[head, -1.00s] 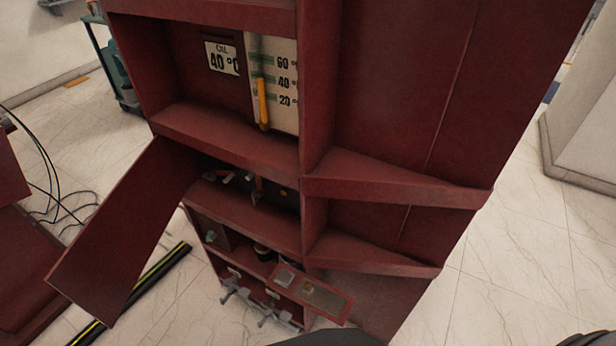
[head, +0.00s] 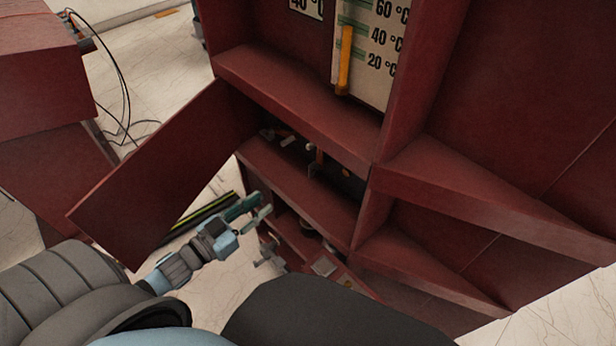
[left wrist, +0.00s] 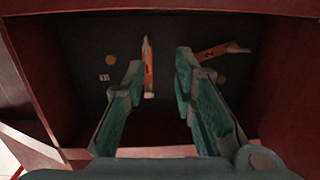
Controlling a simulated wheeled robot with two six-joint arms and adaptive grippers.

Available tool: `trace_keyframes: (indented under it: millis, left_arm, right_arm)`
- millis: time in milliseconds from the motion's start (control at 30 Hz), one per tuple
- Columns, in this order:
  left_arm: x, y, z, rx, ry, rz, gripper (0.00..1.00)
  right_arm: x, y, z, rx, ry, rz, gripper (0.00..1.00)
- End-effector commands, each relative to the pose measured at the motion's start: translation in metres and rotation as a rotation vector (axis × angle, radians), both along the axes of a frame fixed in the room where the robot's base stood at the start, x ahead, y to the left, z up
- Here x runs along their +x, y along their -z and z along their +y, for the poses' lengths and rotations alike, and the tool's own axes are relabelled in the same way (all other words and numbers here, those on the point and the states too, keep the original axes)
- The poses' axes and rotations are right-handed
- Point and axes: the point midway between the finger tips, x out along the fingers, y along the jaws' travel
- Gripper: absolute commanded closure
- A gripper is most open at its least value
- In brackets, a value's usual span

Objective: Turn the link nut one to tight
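The open compartment (head: 320,165) in the red cabinet holds two small orange links. In the left wrist view one upright orange link (left wrist: 148,68) appears between my fingertips, and a second orange link (left wrist: 212,51), marked 2, slants at the right. Each has a pale end; which part is the link nut is too small to tell. My left gripper (head: 263,203) is open and empty, in front of and below the compartment in the head view. Its green fingers (left wrist: 160,72) point into the compartment, apart from the links as far as I can see. My right gripper is out of view.
An open red door panel (head: 165,175) hangs left of the compartment, near my left arm. Below are a lower compartment and a small open flap (head: 325,266). A gauge with an orange pointer (head: 344,60) is above. Two yellowish round spots (left wrist: 110,60) show on the compartment's back.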

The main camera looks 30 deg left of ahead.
Motion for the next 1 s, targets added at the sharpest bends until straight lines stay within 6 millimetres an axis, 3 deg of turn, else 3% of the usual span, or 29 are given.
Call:
trace_keyframes:
  millis: [100, 233, 500, 600, 767, 1000]
  left_arm:
    - [0.007, -0.026, -0.018, -0.033, 0.069, -0.068, 0.75]
    - [0.031, -0.027, -0.025, -0.036, 0.062, -0.073, 0.75]
    - [0.105, -0.031, -0.049, -0.039, 0.055, -0.071, 0.75]
    - [0.122, -0.029, -0.055, -0.037, 0.056, -0.068, 0.75]
    - [0.136, -0.028, -0.06, -0.035, 0.057, -0.065, 0.75]
    - [0.137, -0.028, -0.061, -0.035, 0.057, -0.064, 0.75]
  right_arm:
    - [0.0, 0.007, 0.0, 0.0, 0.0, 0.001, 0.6]
    - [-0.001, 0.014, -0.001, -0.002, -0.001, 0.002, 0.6]
    - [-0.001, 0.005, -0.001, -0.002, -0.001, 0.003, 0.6]
    - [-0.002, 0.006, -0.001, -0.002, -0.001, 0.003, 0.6]
    - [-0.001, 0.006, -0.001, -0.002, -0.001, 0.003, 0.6]
    - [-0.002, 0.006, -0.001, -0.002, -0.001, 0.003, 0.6]
